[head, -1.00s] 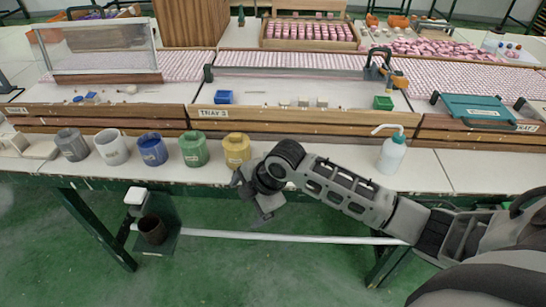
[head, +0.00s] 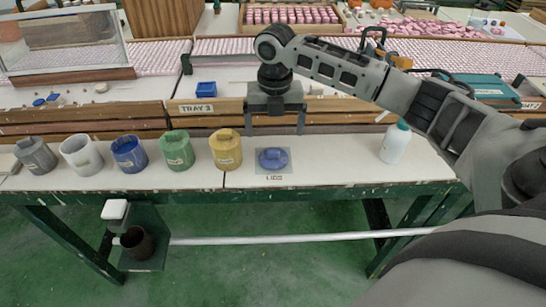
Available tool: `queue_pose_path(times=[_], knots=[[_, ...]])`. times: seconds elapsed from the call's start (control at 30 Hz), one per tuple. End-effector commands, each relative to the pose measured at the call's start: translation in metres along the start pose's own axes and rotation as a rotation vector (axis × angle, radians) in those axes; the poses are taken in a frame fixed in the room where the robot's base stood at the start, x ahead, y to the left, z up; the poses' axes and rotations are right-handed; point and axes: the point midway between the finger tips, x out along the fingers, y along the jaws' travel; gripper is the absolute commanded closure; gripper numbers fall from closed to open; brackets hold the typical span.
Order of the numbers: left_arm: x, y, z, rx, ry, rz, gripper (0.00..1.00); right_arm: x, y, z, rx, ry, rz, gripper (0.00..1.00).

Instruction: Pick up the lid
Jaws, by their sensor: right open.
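A blue lid (head: 272,158) lies flat on a grey square marked LIDS (head: 275,178) on the bench, to the right of the yellow pot. My right gripper (head: 275,131) is open and empty, fingers pointing down, just behind and above the lid in the picture. It does not touch the lid. The blue pot (head: 129,155) stands without a lid in the row at the left. My left gripper is not in view.
A grey pot (head: 35,156) and a white pot (head: 81,156) stand farther left. A white squeeze bottle (head: 394,143) stands to the right. The wooden front of TRAY 3 (head: 197,108) rises behind. The bench between lid and bottle is clear.

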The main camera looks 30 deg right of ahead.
Motion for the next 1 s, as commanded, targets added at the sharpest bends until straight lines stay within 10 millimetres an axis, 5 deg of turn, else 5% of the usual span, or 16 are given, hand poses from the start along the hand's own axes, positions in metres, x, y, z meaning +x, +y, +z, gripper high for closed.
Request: queue_pose_path(times=[0.6,0.9,1.0], knots=[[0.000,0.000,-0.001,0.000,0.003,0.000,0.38,0.071,0.003,-0.004,0.001,0.000,0.000,0.07],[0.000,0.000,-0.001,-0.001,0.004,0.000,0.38,0.077,0.003,-0.004,0.000,-0.002,0.001,0.07],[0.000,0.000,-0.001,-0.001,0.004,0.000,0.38,0.077,0.003,-0.004,0.000,-0.002,0.001,0.30]])
